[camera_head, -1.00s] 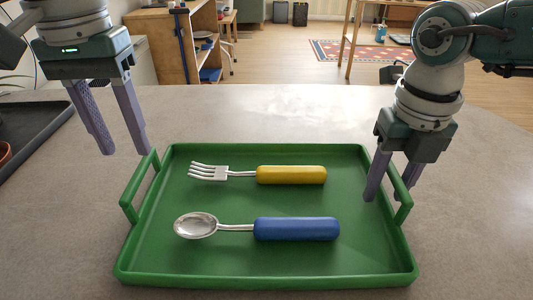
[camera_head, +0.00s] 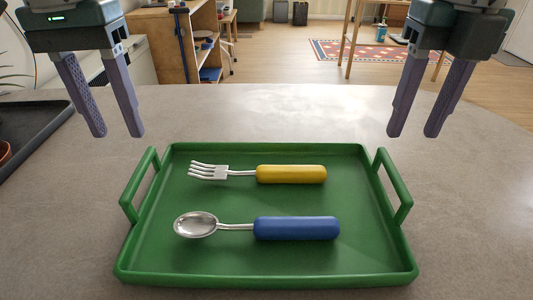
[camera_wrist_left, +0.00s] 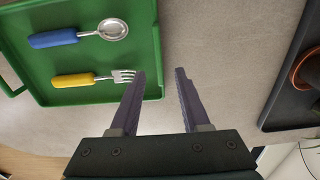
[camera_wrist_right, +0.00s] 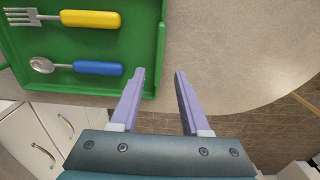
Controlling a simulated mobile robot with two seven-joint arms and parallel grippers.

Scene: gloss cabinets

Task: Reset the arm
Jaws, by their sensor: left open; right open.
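My left gripper (camera_head: 119,136) is open and empty, raised behind the tray's left end in the head view; its fingers show in the left wrist view (camera_wrist_left: 159,72). My right gripper (camera_head: 409,136) is open and empty, raised behind the tray's right end; its fingers show in the right wrist view (camera_wrist_right: 160,72). The two hang at about the same height, fingers pointing down. Neither touches anything. The green tray (camera_head: 200,265) lies on the counter between and in front of them, with a handle at each end.
In the tray lie a fork with a yellow handle (camera_head: 291,174) and a spoon with a blue handle (camera_head: 296,228). A dark tray (camera_head: 40,130) with a brownish-orange round item (camera_head: 4,152) is at the far left. The grey counter (camera_head: 270,110) behind the green tray is clear.

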